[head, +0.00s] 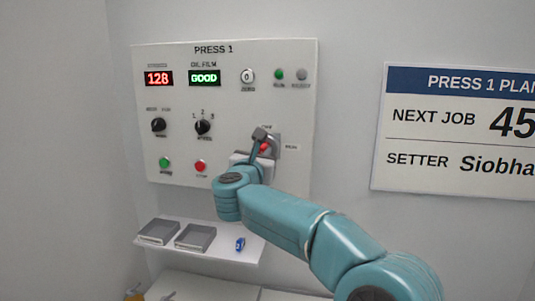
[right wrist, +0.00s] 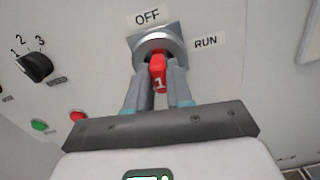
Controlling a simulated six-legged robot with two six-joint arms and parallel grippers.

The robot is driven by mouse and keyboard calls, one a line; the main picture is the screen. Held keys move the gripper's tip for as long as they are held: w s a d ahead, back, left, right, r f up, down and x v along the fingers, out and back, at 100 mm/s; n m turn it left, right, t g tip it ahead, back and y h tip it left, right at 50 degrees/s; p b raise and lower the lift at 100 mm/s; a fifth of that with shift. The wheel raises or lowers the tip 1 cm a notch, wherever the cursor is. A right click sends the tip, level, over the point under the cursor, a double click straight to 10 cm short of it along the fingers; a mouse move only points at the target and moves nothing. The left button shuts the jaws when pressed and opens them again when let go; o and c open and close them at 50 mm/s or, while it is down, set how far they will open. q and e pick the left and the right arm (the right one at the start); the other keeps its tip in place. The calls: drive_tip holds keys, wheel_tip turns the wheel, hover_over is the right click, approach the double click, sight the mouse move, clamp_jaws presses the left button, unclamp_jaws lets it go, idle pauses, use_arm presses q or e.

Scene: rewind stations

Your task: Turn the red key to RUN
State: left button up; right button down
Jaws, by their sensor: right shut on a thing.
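The red key (right wrist: 158,72), marked 1, sits in a round metal switch (right wrist: 150,38) on the PRESS 1 panel (head: 225,100). An OFF label (right wrist: 147,17) is above the switch and a RUN label (right wrist: 205,41) is to its right. My right gripper (right wrist: 158,80) is shut on the key, with one finger at each side of it. The key stands out toward the wrist camera, and I cannot tell its exact turn. In the head view my right gripper (head: 264,143) largely covers the switch; a little red of the key shows. My left gripper is not in view.
The panel shows a red 128 display (head: 158,78) and a green GOOD display (head: 204,77). A black selector knob (right wrist: 35,66) and red button (right wrist: 78,116) are left of the switch.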

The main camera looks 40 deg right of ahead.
drive_tip(key=m+b, duration=0.5)
drive_tip(key=shift+w+a+f, duration=0.1)
drive_tip(key=shift+f, duration=0.05)
idle(0.5)
drive_tip(key=shift+m, duration=0.3)
drive_tip(key=shift+m+b, duration=1.95)
drive_tip(key=shift+m, duration=1.35)
